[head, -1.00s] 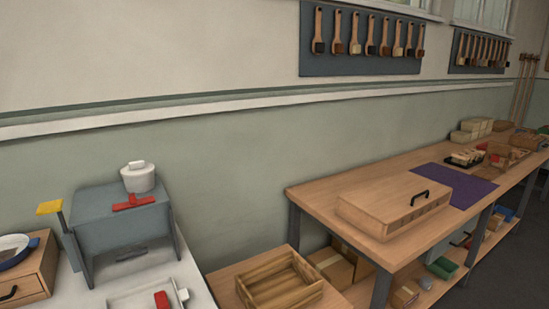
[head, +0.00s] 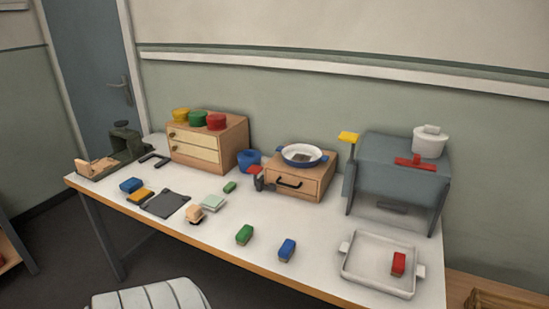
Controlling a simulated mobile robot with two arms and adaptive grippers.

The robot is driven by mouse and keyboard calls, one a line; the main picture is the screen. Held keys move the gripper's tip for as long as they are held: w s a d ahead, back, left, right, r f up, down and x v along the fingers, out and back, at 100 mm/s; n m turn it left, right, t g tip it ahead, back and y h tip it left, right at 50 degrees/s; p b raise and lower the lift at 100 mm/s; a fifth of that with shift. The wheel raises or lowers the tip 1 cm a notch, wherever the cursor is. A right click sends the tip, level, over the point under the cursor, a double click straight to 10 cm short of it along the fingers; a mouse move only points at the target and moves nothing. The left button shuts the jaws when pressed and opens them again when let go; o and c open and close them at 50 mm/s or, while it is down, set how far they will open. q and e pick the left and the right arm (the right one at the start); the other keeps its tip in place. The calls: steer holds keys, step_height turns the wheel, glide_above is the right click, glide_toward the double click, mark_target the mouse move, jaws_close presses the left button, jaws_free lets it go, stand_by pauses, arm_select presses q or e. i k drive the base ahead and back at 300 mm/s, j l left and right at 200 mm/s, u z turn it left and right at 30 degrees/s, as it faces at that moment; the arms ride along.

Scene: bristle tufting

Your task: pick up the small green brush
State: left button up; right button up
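Two green blocks that look like brushes lie on the white table (head: 310,255). The smaller-looking one (head: 230,187) is near the middle, in front of the blue cup (head: 249,160) and beside a pale green pad (head: 213,202). The other green brush (head: 244,235) is closer to the front edge, left of a blue brush (head: 287,250). I cannot tell for sure which is the small one by true size. Neither of my grippers is in view.
A white tray (head: 352,275) holds a red brush (head: 398,264) at the right. Behind are a grey machine (head: 395,170), a wooden box with a drawer (head: 310,190) and a drawer cabinet (head: 225,140). A dark plate (head: 166,203) lies at the left. The front middle is mostly clear.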

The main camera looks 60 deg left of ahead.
mark_target(245, 233)
steer(key=l+u, duration=0.1)
steer(key=u, duration=1.95)
steer(key=i+j+z, duration=0.1)
steer(key=j, duration=0.35)
steer(key=i+j+z, duration=0.1)
steer(key=j, duration=0.35)
steer(key=i+j+z, duration=0.1)
steer(key=j, duration=0.4)
steer(key=i, duration=0.05)
